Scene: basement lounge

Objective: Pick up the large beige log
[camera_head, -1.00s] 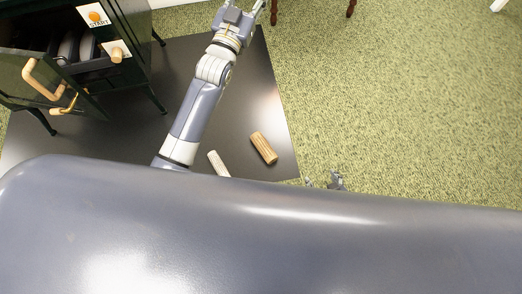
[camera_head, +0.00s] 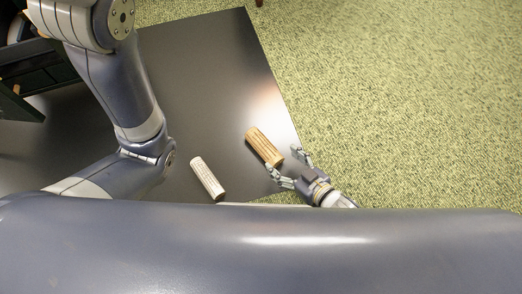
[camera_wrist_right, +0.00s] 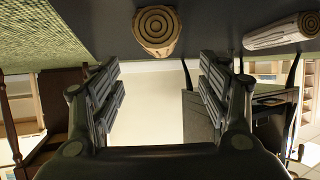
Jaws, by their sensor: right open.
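A tan, ridged log (camera_head: 264,147), the thicker of two, lies on the dark floor plate near its right edge in the head view. Its round ringed end (camera_wrist_right: 157,28) faces the right wrist camera, at the top middle of that view. My right gripper (camera_head: 287,165) is open and empty, just below and to the right of the log's near end. Its two fingers (camera_wrist_right: 160,88) stand wide apart in the wrist view, with the log beyond them and not between them. My left arm shows, but its gripper is out of view.
A thinner whitish log (camera_head: 208,179) lies to the left of the tan one; it also shows in the wrist view (camera_wrist_right: 282,32). The dark floor plate (camera_head: 205,75) is bare around them. Green carpet (camera_head: 400,100) to the right is clear. A dark stove (camera_head: 20,95) stands at the left edge.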

